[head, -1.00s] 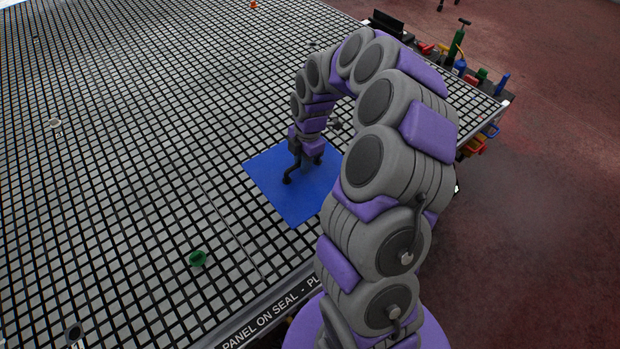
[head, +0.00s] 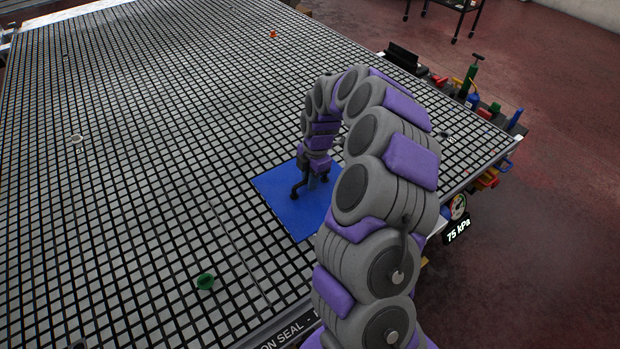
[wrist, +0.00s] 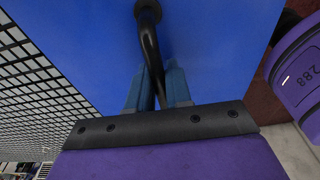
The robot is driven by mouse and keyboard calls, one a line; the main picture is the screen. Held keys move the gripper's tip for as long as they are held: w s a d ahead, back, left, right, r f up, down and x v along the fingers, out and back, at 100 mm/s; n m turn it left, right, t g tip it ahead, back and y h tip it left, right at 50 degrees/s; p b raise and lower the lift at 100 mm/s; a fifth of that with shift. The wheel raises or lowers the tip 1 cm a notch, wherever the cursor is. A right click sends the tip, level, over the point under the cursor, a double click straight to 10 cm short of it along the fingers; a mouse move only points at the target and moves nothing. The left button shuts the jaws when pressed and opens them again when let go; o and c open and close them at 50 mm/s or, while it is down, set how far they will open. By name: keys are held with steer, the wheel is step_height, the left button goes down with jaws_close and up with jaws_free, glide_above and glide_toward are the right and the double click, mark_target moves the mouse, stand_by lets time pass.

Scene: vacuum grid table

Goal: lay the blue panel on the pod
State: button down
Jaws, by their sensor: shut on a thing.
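The blue panel (head: 290,215) is a flat square sheet at the right side of the grid table (head: 150,180), partly hidden by my arm. It fills much of the wrist view (wrist: 75,40). A black bent handle (wrist: 149,38) stands on it. My gripper (wrist: 152,92) is shut on this handle, between its blue-grey fingers; it also shows over the panel in the head view (head: 314,184). I cannot tell whether the panel touches the grid or hangs just above it. No pod is clearly recognisable; small green (head: 205,281), pale (head: 77,139) and orange (head: 273,34) pieces sit on the grid.
The grid left of the panel is mostly clear. A rack of tools (head: 472,85) lines the table's far right edge. A gauge with a "75 kPa" sign (head: 458,230) is on the near right edge. Dark red floor lies beyond.

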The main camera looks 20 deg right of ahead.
mark_target(310, 194)
steer(key=shift+f+b, duration=1.05)
steer(key=shift+f, duration=2.6)
steer(key=shift+f+b, duration=0.4)
steer(key=shift+f, duration=0.15)
steer(key=c, duration=1)
jaws_free()
steer(key=shift+o, duration=0.2)
